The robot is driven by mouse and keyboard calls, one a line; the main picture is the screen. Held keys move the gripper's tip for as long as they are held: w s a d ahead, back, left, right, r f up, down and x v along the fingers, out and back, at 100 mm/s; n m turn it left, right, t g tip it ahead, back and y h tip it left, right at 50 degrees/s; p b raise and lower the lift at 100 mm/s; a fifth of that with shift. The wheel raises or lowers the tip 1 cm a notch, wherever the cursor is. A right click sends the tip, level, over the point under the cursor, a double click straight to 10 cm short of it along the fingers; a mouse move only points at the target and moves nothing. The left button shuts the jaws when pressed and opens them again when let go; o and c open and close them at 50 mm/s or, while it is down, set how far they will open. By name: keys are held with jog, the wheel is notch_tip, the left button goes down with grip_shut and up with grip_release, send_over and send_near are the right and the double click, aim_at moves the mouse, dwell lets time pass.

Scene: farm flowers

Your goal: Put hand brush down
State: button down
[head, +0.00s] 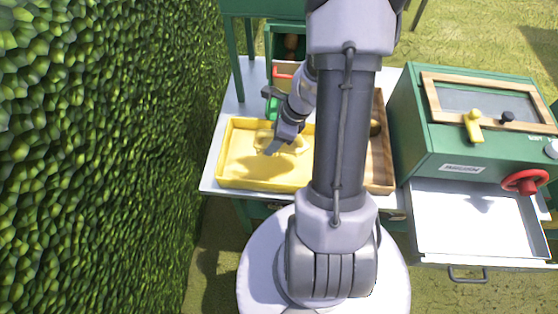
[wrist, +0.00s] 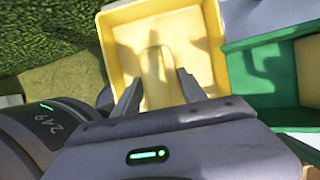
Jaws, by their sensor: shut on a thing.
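The hand brush (wrist: 158,88) is pale yellow and hard to tell from the yellow tray behind it. In the wrist view it lies between the two fingers of my gripper (wrist: 160,75), which are shut on it. I cannot tell whether the brush touches the tray floor.
A wooden tray (head: 380,172) stands right of the yellow tray, partly behind my arm. A green machine (head: 425,135) with a red handwheel (head: 525,182) and an open white drawer (head: 475,222) is farther right. A tall hedge (head: 95,150) borders the left side.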

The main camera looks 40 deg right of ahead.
notch_tip(320, 180, down, 9)
jog(key=b, duration=0.4)
jog(key=shift+w+r, duration=0.1)
jog(key=shift+r, duration=0.1)
jog(key=c, duration=0.6)
grip_release()
jog(key=shift+c, duration=0.2)
jog(key=shift+r, duration=0.1)
